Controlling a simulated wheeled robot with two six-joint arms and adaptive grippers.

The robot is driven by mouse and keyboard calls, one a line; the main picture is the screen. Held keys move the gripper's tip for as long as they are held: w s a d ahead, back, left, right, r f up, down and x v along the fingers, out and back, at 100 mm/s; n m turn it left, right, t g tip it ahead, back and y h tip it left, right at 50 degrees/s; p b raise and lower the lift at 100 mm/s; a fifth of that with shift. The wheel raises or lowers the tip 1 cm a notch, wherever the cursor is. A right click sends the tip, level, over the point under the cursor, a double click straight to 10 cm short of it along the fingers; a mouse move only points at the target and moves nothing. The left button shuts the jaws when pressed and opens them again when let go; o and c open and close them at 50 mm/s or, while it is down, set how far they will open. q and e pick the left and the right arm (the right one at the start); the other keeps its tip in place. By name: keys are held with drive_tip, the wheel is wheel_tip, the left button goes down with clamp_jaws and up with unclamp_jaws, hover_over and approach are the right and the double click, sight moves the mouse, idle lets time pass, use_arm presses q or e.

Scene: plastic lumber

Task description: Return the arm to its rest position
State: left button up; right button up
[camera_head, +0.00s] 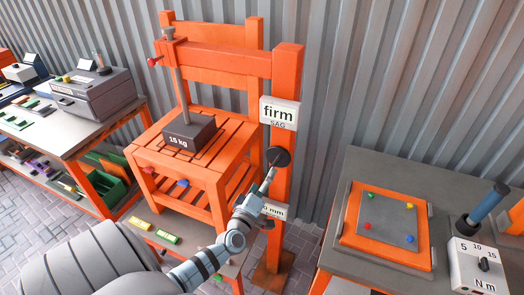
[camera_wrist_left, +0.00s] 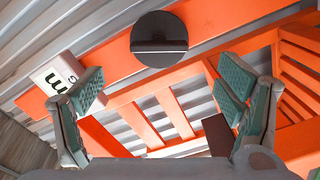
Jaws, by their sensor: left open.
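My left arm reaches up from the bottom of the head view. Its gripper (camera_head: 267,180) is by the right orange post of the test frame, just below a round black knob (camera_head: 278,157). In the left wrist view the gripper (camera_wrist_left: 162,90) has its two green-padded fingers wide apart with nothing between them. The black knob (camera_wrist_left: 160,38) shows beyond the fingertips, near the top, apart from them. My right gripper is in neither view.
An orange frame (camera_head: 290,75) with a "firm SAG" sign (camera_head: 279,113) holds a 15 kg block (camera_head: 189,133) on its slatted seat. A grey bench (camera_head: 345,230) with an orange panel stands at right, and another bench (camera_head: 100,130) at left.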

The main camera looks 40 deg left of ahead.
use_arm(q)
drive_tip(key=v, duration=0.3)
drive_tip(key=shift+s+d, duration=0.1)
drive_tip(key=shift+s, duration=0.1)
